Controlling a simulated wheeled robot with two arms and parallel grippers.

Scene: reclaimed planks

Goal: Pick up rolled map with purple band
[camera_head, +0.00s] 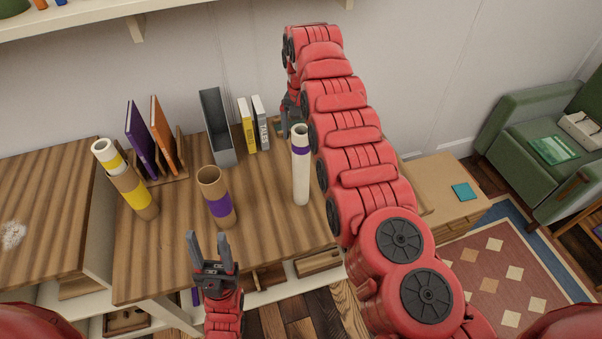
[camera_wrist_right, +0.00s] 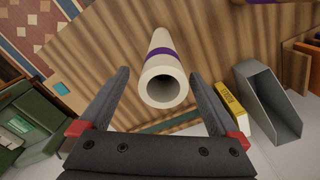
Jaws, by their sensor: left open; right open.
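The rolled map with the purple band (camera_head: 300,172) stands upright on the wooden desk, a cream tube with a purple band near its top. My right gripper (camera_head: 287,112) is behind its top end, partly hidden by my own arm. In the right wrist view the map (camera_wrist_right: 161,70) shows its open end, centred between the two open fingers of the gripper (camera_wrist_right: 158,100), with no finger seen touching it. My left gripper (camera_head: 208,245) is open and empty at the desk's front edge, fingers pointing up.
A brown tube with a purple band (camera_head: 219,205) stands left of the map. A brown tube with a yellow band (camera_head: 137,197) and a cream one (camera_head: 105,155) stand further left. Purple and orange books (camera_head: 163,135), a grey file holder (camera_head: 216,130) and a yellow book (camera_head: 246,125) line the back.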

